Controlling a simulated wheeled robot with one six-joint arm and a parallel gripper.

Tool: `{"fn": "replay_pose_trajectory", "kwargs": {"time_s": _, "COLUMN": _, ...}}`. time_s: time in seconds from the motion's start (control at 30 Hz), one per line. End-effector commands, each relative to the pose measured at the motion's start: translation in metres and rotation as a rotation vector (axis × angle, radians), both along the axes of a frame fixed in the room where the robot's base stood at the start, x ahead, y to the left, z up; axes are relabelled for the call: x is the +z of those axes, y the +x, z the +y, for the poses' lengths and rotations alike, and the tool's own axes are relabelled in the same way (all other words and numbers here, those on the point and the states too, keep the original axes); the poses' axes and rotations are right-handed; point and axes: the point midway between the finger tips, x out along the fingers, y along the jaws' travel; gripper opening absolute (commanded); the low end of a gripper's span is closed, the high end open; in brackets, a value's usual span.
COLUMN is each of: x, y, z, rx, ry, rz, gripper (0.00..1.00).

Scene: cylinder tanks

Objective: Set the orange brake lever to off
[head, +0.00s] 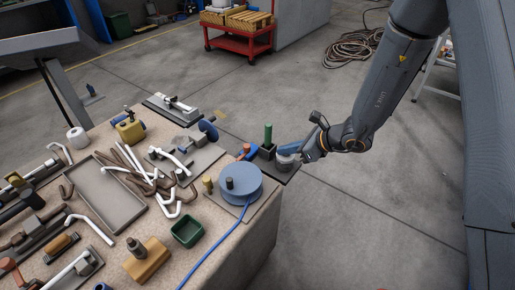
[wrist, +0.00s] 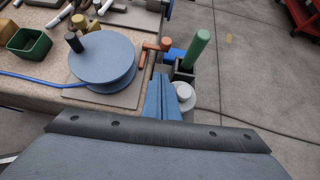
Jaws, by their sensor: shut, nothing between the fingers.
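The orange brake lever (wrist: 153,47) is a small orange piece with a rounded end, just beyond my fingertips in the wrist view. It shows small in the head view (head: 245,149), at the right edge of the bench. Which setting it is in I cannot tell. My gripper (wrist: 163,76) has its blue fingers together with nothing between them, pointing toward the lever side of the fixture. In the head view my gripper (head: 285,148) is at the bench's right corner, right of the lever. Whether it touches the fixture I cannot tell.
A green upright handle (wrist: 198,48) stands in a dark holder beside a blue cylinder (wrist: 174,55). A pale round knob (wrist: 184,92) is close right of my fingers. A blue reel (wrist: 102,57) with a blue cable lies left. Open floor (head: 370,220) lies right of the bench.

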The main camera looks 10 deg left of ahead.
Motion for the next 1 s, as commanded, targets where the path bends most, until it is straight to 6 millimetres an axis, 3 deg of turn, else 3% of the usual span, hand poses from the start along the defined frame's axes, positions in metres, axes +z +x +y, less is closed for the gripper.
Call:
{"fn": "replay_pose_trajectory", "kwargs": {"time_s": 0.27, "x": -0.018, "y": 0.012, "z": 0.014, "rx": -0.046, "ry": 0.015, "rz": 0.014, "gripper": 0.0}}
{"fn": "replay_pose_trajectory", "kwargs": {"time_s": 0.7, "x": -0.071, "y": 0.035, "z": 0.074, "rx": -0.042, "ry": 0.014, "rz": 0.014, "gripper": 0.0}}
{"fn": "replay_pose_trajectory", "kwargs": {"time_s": 1.0, "x": -0.066, "y": 0.05, "z": 0.105, "rx": -0.043, "ry": 0.014, "rz": 0.011, "gripper": 0.0}}
